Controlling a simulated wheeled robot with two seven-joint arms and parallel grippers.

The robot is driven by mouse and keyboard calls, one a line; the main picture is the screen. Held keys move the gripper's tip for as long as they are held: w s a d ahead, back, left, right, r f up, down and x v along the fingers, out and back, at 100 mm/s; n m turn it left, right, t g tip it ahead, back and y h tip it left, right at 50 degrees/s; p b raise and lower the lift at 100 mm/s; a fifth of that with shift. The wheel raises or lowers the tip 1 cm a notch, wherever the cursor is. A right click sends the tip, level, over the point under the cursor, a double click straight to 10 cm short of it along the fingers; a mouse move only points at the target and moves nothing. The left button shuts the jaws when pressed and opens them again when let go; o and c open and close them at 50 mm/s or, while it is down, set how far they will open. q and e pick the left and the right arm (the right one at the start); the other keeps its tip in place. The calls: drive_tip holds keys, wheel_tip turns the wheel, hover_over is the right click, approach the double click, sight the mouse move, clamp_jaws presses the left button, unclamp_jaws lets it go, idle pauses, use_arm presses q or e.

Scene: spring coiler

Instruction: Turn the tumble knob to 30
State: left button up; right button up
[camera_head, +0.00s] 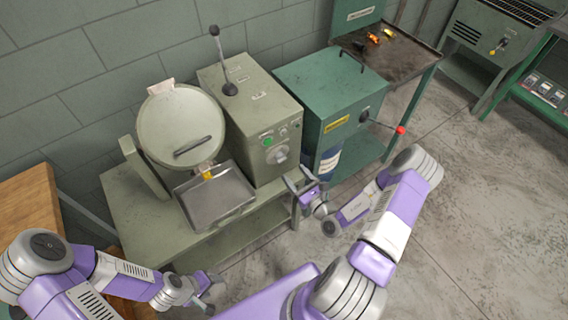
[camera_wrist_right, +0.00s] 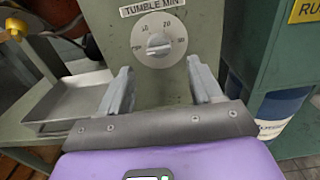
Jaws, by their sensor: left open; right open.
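The tumble knob (camera_wrist_right: 158,44) is a round light-grey dial on the front of a grey-green machine (camera_head: 256,112), under a "TUMBLE MIN" label (camera_wrist_right: 152,7). Marks including 10 and 20 show around it; the exact setting is too small to tell. The knob also shows in the head view (camera_head: 277,155). My right gripper (camera_wrist_right: 160,88) is open and empty, its two fingers apart, in front of and below the knob in the wrist view, not touching it. My left gripper (camera_head: 208,290) is open at the lower left, well away from the knob.
A round-lidded drum (camera_head: 180,125) with a metal tray (camera_head: 214,196) stands left of the knob on a green bench (camera_head: 140,225). A teal cabinet (camera_head: 325,85) with a red-tipped lever (camera_head: 401,130) stands to the right. Open floor (camera_head: 470,200) lies at right.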

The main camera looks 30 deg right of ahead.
sight(281, 158)
drive_tip(key=w+b, duration=0.1)
drive_tip(key=w, duration=0.6)
drive_tip(key=shift+a, duration=0.3)
drive_tip(key=shift+c, duration=0.2)
drive_tip(key=c, duration=1)
